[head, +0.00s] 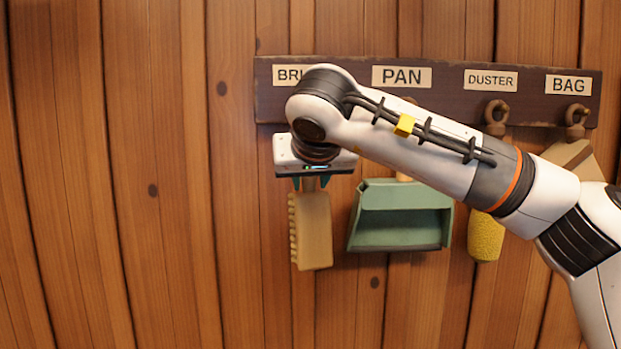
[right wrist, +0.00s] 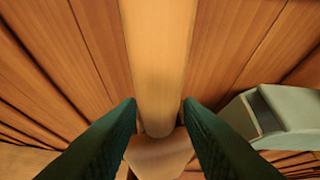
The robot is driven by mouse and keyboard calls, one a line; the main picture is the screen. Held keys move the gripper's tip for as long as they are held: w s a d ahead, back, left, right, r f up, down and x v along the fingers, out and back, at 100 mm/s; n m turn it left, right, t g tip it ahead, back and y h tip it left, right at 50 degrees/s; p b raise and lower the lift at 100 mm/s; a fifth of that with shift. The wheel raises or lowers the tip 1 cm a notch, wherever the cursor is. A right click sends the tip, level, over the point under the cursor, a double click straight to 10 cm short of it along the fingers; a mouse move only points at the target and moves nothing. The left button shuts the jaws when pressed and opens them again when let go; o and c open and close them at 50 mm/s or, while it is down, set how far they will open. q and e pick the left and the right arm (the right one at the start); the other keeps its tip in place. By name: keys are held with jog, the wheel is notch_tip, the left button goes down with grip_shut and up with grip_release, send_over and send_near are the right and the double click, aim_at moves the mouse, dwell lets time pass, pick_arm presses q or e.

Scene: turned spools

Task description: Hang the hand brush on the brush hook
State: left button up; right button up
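The hand brush (head: 312,232) is tan, with bristles along its left side, and hangs upright, handle up, in front of the wall. My right gripper (head: 311,184) points down from above with its teal fingers on either side of the brush handle. In the right wrist view the dark green fingers (right wrist: 159,110) meet both edges of the tan handle (right wrist: 160,60), so it looks shut on it. The brush hook, under the partly covered BRUSH label (head: 288,74), is hidden behind my right arm. I cannot tell whether the brush touches it. My left gripper is out of view.
A dark rack board (head: 450,105) carries labels and hooks. A green dustpan (head: 400,230) hangs close right of the brush, also in the right wrist view (right wrist: 285,110). A yellow duster (head: 486,237) and a tan bag (head: 570,155) hang further right. The wall's left is clear.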

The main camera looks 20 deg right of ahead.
jog(key=shift+o, duration=1.1)
